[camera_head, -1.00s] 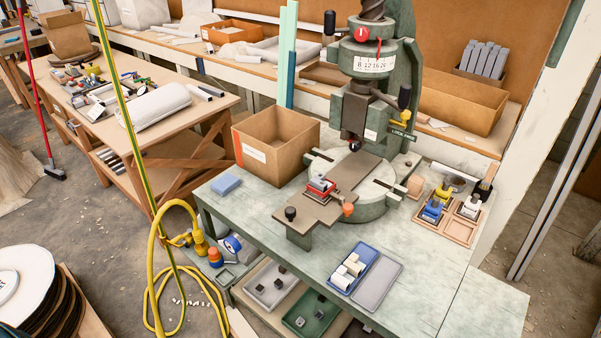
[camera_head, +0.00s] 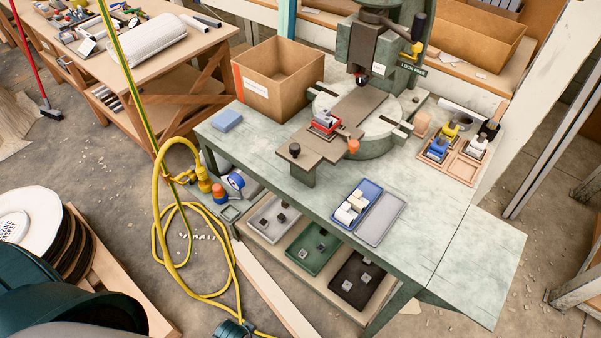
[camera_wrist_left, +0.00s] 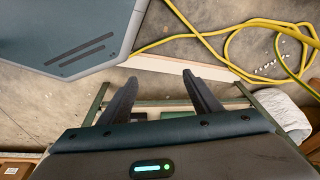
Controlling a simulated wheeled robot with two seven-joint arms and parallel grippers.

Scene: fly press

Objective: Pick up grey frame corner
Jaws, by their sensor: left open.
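Small frame-corner-like blocks lie in three shallow trays on the shelf under the press table in the head view. The grey tray (camera_head: 287,230) holds dark blocks, the green tray (camera_head: 322,264) holds grey blocks (camera_head: 321,247), and the black tray (camera_head: 357,299) holds lighter grey blocks (camera_head: 367,278). They are too small to tell their exact shape. My left gripper (camera_wrist_left: 162,88) is open and empty in the left wrist view, its two fingers wide apart above the floor side. My right gripper is not in view.
A yellow hose (camera_head: 160,235) coils on the floor left of the shelf. The tabletop (camera_head: 440,215) overhangs the trays and carries the fly press, a blue tray (camera_head: 372,188) of white pieces and a cardboard box (camera_head: 262,98). Stacked discs (camera_head: 35,225) stand at left.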

